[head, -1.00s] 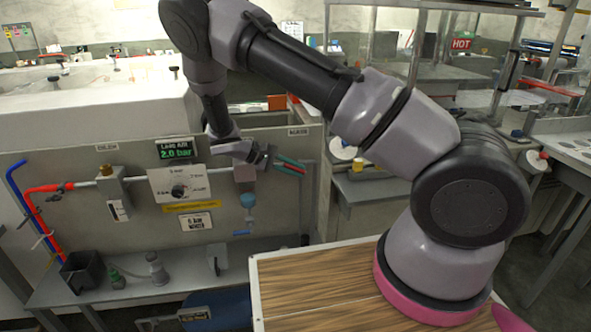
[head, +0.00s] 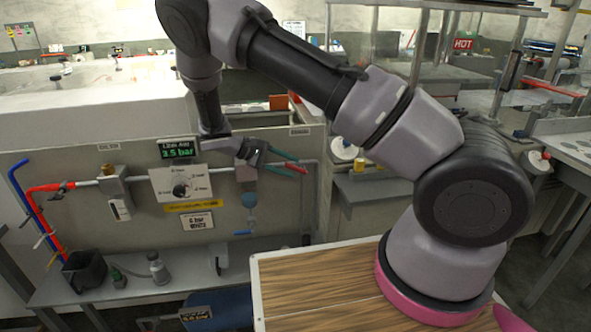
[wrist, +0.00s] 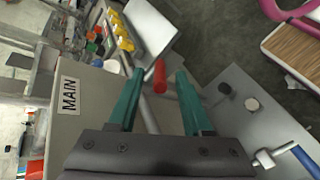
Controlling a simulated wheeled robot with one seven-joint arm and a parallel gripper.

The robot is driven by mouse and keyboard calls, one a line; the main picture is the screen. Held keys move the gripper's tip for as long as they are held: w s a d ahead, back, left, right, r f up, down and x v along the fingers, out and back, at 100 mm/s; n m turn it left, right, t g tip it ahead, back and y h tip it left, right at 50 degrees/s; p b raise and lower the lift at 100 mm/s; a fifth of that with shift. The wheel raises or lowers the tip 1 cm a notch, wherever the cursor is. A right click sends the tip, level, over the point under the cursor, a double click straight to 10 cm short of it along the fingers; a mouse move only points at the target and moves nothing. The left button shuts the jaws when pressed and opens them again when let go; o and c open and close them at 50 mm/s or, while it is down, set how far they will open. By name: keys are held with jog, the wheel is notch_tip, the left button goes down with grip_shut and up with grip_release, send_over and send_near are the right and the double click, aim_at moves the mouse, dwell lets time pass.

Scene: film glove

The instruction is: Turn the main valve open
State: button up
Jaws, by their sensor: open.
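My gripper (head: 291,164) is open at the right end of the valve panel, its teal fingers reaching right and slightly down. The main valve's red handle (head: 296,168) shows between the fingers. In the wrist view, the red handle (wrist: 160,76) lies between the open teal fingers (wrist: 157,82), with visible gaps on both sides. A MAIN label (wrist: 69,95) is on the panel beside it. The pressure display (head: 177,149) reads 3.5 bar. The valve body is partly hidden by my gripper.
A dial plate (head: 181,184) and yellow label (head: 191,206) sit left of my gripper. A blue-capped filter (head: 250,200) hangs below it. Red pipe (head: 45,188) and blue pipe (head: 20,180) are at far left. A lower shelf (head: 190,272) holds a black bin (head: 84,272) and bottles.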

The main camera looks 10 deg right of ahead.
jog(key=v, duration=0.7)
jog(key=shift+a+r, duration=0.15)
jog(key=shift+a, duration=0.1)
